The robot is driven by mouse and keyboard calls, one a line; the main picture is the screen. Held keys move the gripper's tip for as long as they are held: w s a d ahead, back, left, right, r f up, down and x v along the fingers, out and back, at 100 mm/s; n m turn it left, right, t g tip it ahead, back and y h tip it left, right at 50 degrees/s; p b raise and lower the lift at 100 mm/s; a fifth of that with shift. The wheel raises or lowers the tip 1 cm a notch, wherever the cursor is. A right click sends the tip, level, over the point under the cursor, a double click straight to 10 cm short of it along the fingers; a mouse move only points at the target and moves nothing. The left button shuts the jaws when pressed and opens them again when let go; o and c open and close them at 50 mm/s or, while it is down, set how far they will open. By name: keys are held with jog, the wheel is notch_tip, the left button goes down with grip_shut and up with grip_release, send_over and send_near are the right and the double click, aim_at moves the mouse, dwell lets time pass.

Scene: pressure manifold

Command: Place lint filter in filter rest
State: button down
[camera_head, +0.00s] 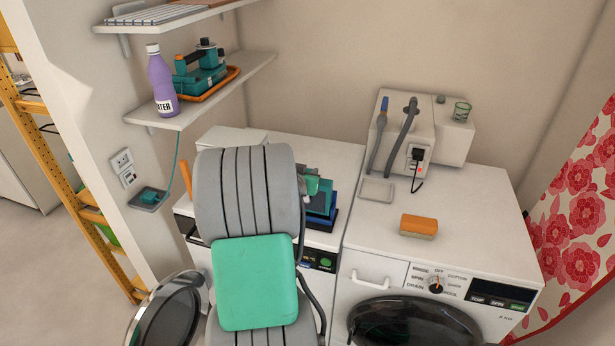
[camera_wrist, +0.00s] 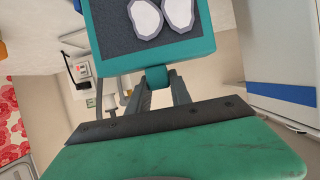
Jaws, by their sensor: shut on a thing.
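The lint filter (camera_wrist: 228,38) shows in the wrist view as a teal frame around dark mesh with two white patches. My gripper (camera_wrist: 158,85) is shut on the filter's small teal tab. The filter's top is cut off by the frame edge. In the head view my grey and green arm fills the middle foreground and hides most of my gripper, and I cannot pick out the filter there for certain. A shallow pale grey tray (camera_head: 377,190), which looks like the filter rest, lies empty on the right-hand machine, apart from the gripper.
An orange sponge (camera_head: 419,225) lies in front of the tray on the right machine. A grey box (camera_head: 405,130) with a hose and a black plug stands behind. A teal and blue device (camera_head: 322,208) sits on the left machine. A purple bottle (camera_head: 162,80) stands on the shelf.

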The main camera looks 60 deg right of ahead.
jog(key=shift+f, duration=1.2)
jog(key=c, duration=1.2)
grip_release()
jog(key=shift+o, duration=0.2)
jog(key=shift+r, duration=0.1)
jog(key=b+v, duration=0.2)
jog(key=v, duration=1)
jog(key=w+a+f+n+t+y, duration=0.1)
jog(key=w+a+n+t+y, duration=0.15)
jog(key=w+a, duration=0.45)
jog(key=w+a+f+n+t+y, duration=0.1)
jog(key=w+a+n+y, duration=0.3)
jog(key=a, duration=0.6)
jog(key=s+a+n+g+y, duration=0.2)
jog(key=a+n+y, duration=0.5)
jog(key=a, duration=2.2)
jog(key=s+n, duration=0.1)
jog(key=n, duration=0.2)
jog(key=shift+r, duration=0.3)
